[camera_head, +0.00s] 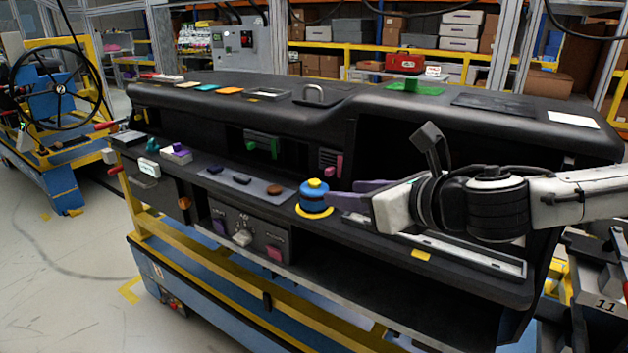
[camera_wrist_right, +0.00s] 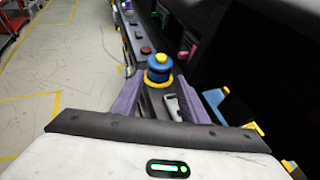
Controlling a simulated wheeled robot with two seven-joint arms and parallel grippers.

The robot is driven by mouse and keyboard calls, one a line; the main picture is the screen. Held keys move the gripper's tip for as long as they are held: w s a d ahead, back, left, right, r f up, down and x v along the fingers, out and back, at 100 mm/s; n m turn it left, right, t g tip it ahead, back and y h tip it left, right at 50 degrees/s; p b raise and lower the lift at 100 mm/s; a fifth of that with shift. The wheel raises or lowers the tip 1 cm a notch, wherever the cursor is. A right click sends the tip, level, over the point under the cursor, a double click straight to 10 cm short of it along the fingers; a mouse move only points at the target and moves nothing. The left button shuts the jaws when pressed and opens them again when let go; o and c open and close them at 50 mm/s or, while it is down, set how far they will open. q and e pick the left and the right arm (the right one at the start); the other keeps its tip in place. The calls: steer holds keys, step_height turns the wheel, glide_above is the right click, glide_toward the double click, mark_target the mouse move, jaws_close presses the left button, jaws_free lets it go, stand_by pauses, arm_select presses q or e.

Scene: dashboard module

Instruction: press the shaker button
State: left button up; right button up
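A blue knob-like cylinder (camera_head: 314,193) with a yellow top and a yellow ring at its base stands upright on the black dashboard's lower ledge. It looks like the shaker button, though no label on it is readable. It also shows in the right wrist view (camera_wrist_right: 159,68), just beyond and between the fingertips. My right gripper (camera_head: 343,192) comes in from the right, its purple fingers apart and empty, pointing at the cylinder. The wrist view shows the right gripper (camera_wrist_right: 158,82) open too. Contact with the cylinder cannot be told. My left gripper is not in view.
The black dashboard (camera_head: 215,95) has an upper shelf above the ledge. A grey panel with dark and brown buttons (camera_head: 243,181) lies left of the cylinder. A purple-and-white block (camera_head: 177,154) sits farther left. Below is a panel with a knob (camera_head: 242,237). Open floor lies at left.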

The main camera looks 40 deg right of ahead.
jaws_close()
stand_by(1.4)
